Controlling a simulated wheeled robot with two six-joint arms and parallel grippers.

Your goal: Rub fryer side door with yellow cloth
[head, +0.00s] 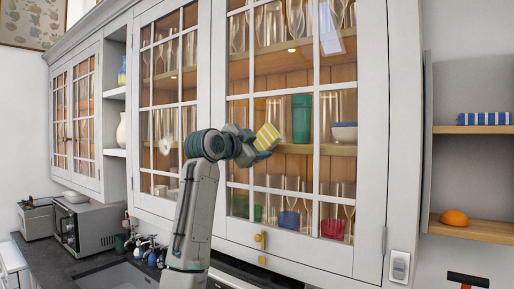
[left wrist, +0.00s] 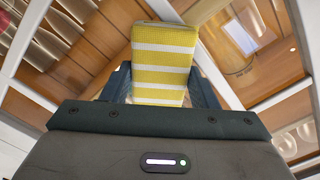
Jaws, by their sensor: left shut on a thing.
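My left gripper (head: 256,143) is shut on a folded yellow cloth with white stripes (head: 267,137). It holds the cloth up in front of the right large glazed door (head: 222,120). In the left wrist view the cloth (left wrist: 163,62) stands out from between the fingers, with the door's glass and white bars behind it. I cannot tell whether the cloth touches the glass. Another glazed door (head: 204,60) is to the left of it. A grey box-like appliance (head: 38,218) sits on the counter at far left; I cannot tell if it is the fryer. My right gripper is not in view.
Glassware, a green tumbler (head: 301,118) and bowls stand behind the glass. Open shelves at right hold a striped blue cloth (head: 484,118) and an orange item (head: 454,218).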

